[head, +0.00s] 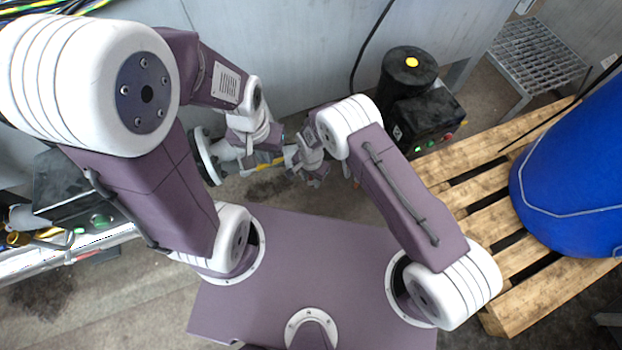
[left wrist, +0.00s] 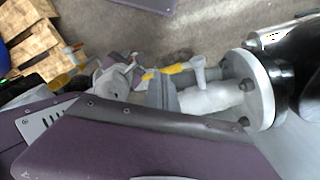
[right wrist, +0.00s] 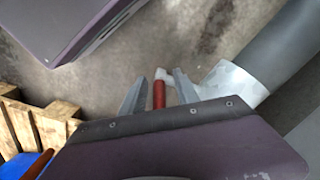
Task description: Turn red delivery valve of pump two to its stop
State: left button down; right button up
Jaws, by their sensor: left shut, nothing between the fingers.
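A red valve handle (right wrist: 158,94) with a pale piece at its far end shows in the right wrist view, beside a thick grey-white pipe (right wrist: 235,82). My right gripper (right wrist: 158,92) is open, with one finger on each side of the red handle and a visible gap to both. In the head view my right gripper (head: 316,178) is low in front of the wall, and I cannot make out the red handle there. My left gripper (left wrist: 163,92) is shut and empty, close to a yellow handle (left wrist: 180,68) on a white flanged pipe (left wrist: 215,98).
A black motor with a yellow cap (head: 412,62) and a black control box (head: 428,122) stand at the back right. A wooden pallet (head: 485,190) carries a blue drum (head: 575,170) on the right. A metal grating step (head: 538,52) is behind.

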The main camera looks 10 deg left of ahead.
grip_shut()
dwell(1.4)
